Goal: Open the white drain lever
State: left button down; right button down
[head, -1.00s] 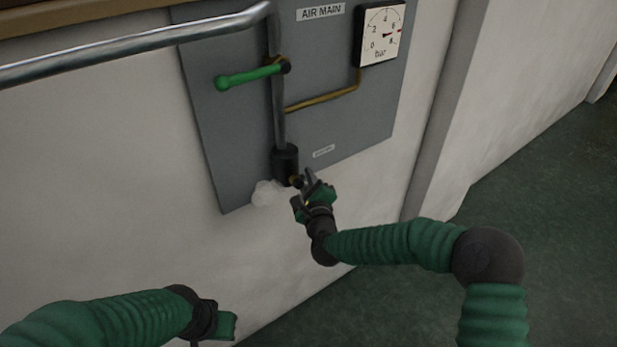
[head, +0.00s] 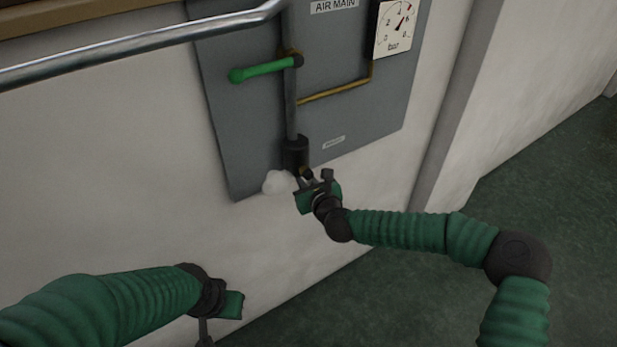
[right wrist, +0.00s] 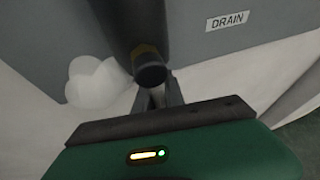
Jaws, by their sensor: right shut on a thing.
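The drain valve (head: 296,152) is a dark cylinder at the pipe's lower end on the grey panel; its round end (right wrist: 150,76) shows in the right wrist view. My right gripper (head: 312,180) is right below it, with its fingers (right wrist: 158,95) shut close under the round end. A small pale part between the fingers looks like the white drain lever (right wrist: 141,101); most of it is hidden, so its angle cannot be told. My left gripper (head: 230,304) hangs low at the left, away from the panel, its fingers mostly hidden.
A white puffy shape (head: 278,182) is just left of the valve. A green-handled lever (head: 262,71) sits higher on the pipe. A gauge (head: 394,28) is at the panel's upper right, and a DRAIN label (right wrist: 228,21) is right of the valve. A steel rail (head: 130,48) crosses the upper left.

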jog(key=shift+s+a+f+m+g, duration=0.15)
jog(key=shift+s+f+m+g, duration=0.15)
jog(key=shift+f, duration=0.2)
jog(key=shift+a, duration=0.1)
jog(key=c, duration=1.6)
grip_release()
jog(key=shift+c, duration=0.2)
jog(key=shift+o, duration=1.2)
jog(key=shift+w, duration=0.1)
jog(key=shift+r, duration=0.1)
jog(key=p+v, duration=0.2)
jog(key=v, duration=1.4)
jog(key=shift+s+d, duration=0.25)
jog(key=shift+d, duration=0.2)
